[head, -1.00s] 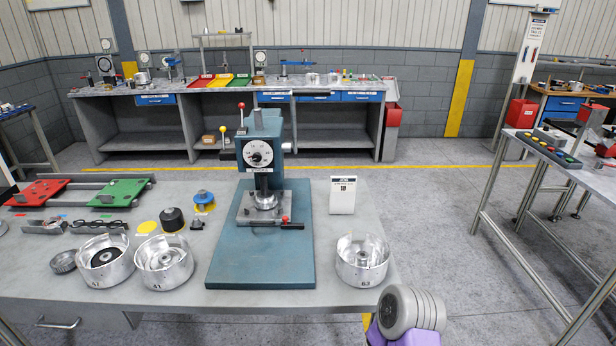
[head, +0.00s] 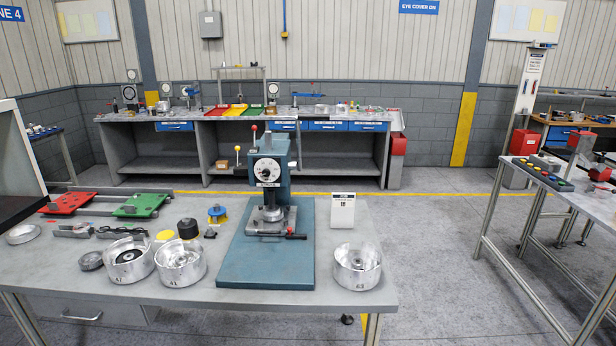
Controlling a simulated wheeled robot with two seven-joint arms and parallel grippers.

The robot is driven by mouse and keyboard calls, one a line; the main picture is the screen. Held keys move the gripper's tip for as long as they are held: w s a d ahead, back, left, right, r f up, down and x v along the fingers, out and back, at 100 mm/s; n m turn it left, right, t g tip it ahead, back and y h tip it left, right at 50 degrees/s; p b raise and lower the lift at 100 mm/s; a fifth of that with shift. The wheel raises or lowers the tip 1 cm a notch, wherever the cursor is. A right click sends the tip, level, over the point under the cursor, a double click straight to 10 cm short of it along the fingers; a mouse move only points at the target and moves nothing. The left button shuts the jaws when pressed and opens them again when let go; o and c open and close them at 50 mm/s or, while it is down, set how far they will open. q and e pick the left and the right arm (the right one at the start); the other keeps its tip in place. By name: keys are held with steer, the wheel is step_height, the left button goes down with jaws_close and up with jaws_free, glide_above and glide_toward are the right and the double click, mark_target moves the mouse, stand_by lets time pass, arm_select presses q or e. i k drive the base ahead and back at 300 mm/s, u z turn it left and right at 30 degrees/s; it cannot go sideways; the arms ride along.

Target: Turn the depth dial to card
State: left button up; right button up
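The depth dial (head: 267,170) is a round white-faced dial with a dark centre knob on the front of a blue-green press (head: 274,150). The press stands on a blue-green base plate (head: 265,262) on the grey table (head: 215,297). Its scale and setting are too small to read. The white card (head: 342,211) stands upright on the table to the right of the press and bears a number that I cannot read clearly. Neither of my grippers shows in the head view.
Silver cups (head: 357,267) marked 63, (head: 181,263) 41 and another (head: 127,260) stand on the table. Red (head: 68,203) and green (head: 140,205) pallets lie at the left.

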mark_target(266, 172)
steer(key=z, duration=0.85)
steer(key=i, duration=1)
steer(key=u, duration=0.7)
